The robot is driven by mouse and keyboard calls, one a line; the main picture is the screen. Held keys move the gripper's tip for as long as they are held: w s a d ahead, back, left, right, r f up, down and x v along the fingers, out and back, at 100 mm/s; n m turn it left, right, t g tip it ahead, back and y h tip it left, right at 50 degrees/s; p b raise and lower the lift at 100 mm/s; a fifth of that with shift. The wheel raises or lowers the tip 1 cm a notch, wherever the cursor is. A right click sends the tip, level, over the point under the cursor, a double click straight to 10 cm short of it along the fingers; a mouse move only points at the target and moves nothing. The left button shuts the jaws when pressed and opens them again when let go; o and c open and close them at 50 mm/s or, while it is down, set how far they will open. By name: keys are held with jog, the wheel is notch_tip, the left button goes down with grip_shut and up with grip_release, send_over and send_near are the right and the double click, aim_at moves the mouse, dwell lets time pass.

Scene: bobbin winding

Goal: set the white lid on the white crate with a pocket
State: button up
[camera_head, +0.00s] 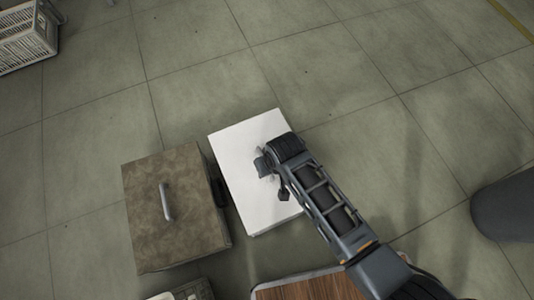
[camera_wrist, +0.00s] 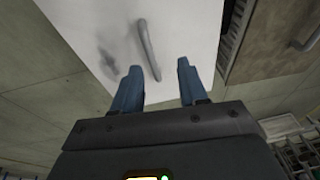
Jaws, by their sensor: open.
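The white lid (camera_head: 240,150) is a flat white panel at the middle of the head view, seemingly on top of a box. It fills the upper middle of the wrist view (camera_wrist: 90,25), with a grey bar handle (camera_wrist: 147,45) on it. My gripper (camera_head: 273,179) is over the lid's right part. In the wrist view the open blue fingers (camera_wrist: 158,66) stand on either side of the handle's near end, with nothing clamped. The white crate is mostly hidden under the lid; I cannot tell how the lid sits on it.
A box with a brown handled lid (camera_head: 150,225) stands close left of the white lid, with a dark slotted part (camera_wrist: 235,35) between them. A wooden-topped surface (camera_head: 310,288) is at the bottom. A pale crate (camera_head: 25,35) is at the far left. Tiled floor beyond is clear.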

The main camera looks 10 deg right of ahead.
jog(key=shift+g+h, duration=0.6)
jog(key=shift+g, duration=0.3)
jog(key=w+b, duration=0.1)
jog(key=w, duration=0.1)
jog(key=w+f+b, duration=0.1)
jog(key=w, duration=0.2)
jog(key=shift+w+a+f, duration=0.1)
jog(key=shift+w+f, duration=0.05)
jog(key=shift+w, duration=0.05)
jog(key=shift+w+b, duration=0.4)
jog(key=shift+w, duration=0.05)
notch_tip(320, 180, down, 5)
jog(key=b, duration=0.6)
jog(key=shift+f, duration=0.2)
jog(key=shift+f+b, duration=0.85)
jog(key=shift+f, duration=0.75)
grip_shut()
jog(key=shift+r, duration=0.1)
notch_tip(320, 180, up, 5)
jog(key=p, duration=0.5)
